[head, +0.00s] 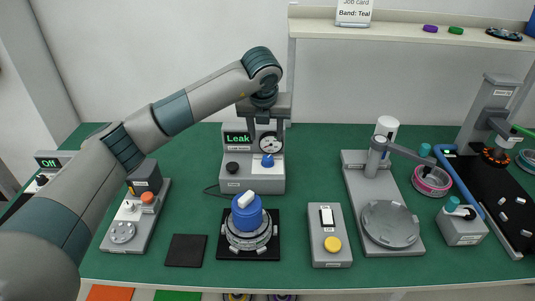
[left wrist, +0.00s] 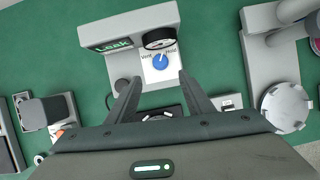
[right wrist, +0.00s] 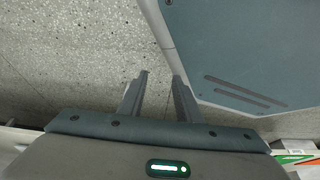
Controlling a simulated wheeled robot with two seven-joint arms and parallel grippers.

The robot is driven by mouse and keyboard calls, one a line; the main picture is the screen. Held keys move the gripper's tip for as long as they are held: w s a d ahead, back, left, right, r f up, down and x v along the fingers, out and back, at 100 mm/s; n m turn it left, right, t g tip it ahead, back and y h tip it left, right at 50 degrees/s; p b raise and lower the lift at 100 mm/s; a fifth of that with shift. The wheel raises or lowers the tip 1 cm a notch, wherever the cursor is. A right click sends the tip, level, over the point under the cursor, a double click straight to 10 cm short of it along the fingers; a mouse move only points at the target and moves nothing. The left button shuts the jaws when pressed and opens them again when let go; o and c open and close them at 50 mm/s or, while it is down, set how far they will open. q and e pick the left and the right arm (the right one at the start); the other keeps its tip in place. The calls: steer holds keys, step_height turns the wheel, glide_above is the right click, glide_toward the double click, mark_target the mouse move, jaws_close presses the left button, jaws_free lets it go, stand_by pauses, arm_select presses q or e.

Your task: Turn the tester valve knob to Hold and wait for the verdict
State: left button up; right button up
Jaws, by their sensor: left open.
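The leak tester (head: 235,180) is a grey upright box at the back middle of the green table. Its green display (head: 237,138) reads "Leak", beside a round gauge (head: 270,143). The blue valve knob (head: 267,160) sits below the gauge. In the left wrist view the knob (left wrist: 160,61) lies between the labels Vent and Hold; its exact setting is hard to tell. My left gripper (left wrist: 159,79) is open and empty, its fingers pointing at the tester face with the knob between and beyond the tips.
A blue-topped hub motor (head: 247,215) stands on a black pad in front of the tester. A switch box (head: 318,245) is to its right, and a press stand (head: 352,185) beyond. A button station (head: 150,220) and dark square pad (head: 186,250) are at left.

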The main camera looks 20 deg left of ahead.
mark_target(268, 157)
arm_select(q)
steer(key=p+x, duration=0.3)
steer(key=x, duration=0.9)
steer(key=shift+f, duration=0.1)
steer(key=shift+w+f, duration=0.3)
steer(key=shift+f, duration=0.35)
arm_select(e)
steer(key=s+d+g+h, duration=0.1)
steer(key=s+d+g, duration=0.2)
steer(key=s, duration=0.9)
steer(key=shift+s+d+f, duration=0.15)
steer(key=shift+d+f, duration=0.15)
steer(key=shift+d, duration=0.7)
